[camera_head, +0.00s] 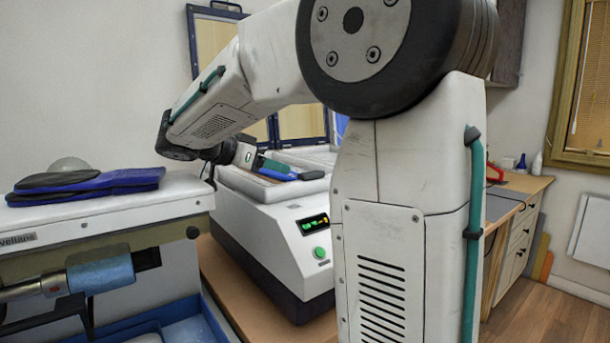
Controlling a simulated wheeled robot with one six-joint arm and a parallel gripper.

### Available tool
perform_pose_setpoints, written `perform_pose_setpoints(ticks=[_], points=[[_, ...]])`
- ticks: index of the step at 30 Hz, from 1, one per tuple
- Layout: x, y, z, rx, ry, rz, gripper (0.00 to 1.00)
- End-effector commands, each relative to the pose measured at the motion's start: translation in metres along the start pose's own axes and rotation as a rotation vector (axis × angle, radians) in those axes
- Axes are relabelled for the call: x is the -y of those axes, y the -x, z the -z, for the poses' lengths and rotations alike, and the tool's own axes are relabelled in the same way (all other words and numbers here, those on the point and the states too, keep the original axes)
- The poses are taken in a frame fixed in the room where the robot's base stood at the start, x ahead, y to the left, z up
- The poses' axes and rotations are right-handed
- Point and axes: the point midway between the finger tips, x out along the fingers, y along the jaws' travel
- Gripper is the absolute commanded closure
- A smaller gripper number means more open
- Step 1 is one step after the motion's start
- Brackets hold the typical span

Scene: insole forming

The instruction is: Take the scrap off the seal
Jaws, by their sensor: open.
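My gripper (288,172) is over the top of a white machine (275,217) that has a dark base, a small lit display and a green button. It is small in the view and seen from the side. It is open. Pale padded surfaces (318,158) show on top of the machine around and behind the gripper. I cannot make out the seal or a scrap. My own arm covers the right part of the machine top, and the gripper covers some of the rest. I cannot tell whether the gripper touches anything.
A dark-framed panel (299,122) stands upright behind the machine. At left, a white-topped bench (115,205) holds dark and blue insole-like pieces (95,183) and a clear dome (70,165). At right is a wooden cabinet (517,240) with bottles on it. Wooden floor is free at lower right.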

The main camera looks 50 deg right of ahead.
Motion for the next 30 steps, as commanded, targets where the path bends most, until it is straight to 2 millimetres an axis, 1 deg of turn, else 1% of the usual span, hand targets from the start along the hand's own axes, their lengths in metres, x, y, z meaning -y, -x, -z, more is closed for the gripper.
perform_pose_setpoints(ticks=[6,15,19,25,26,27,29,30], points=[[-0.002,-0.035,0.005,-0.001,-0.011,-0.019,0.47],[-0.001,-0.080,0.005,-0.001,-0.012,-0.023,0.47],[-0.001,-0.088,0.005,-0.002,-0.011,-0.020,0.47],[0.000,-0.087,0.004,-0.001,-0.010,-0.018,0.47],[0.000,-0.087,0.004,-0.001,-0.010,-0.017,0.53],[0.000,-0.086,0.004,-0.001,-0.010,-0.017,0.64],[0.000,-0.086,0.004,-0.001,-0.009,-0.016,0.81],[0.000,-0.086,0.004,-0.001,-0.009,-0.016,0.92]])
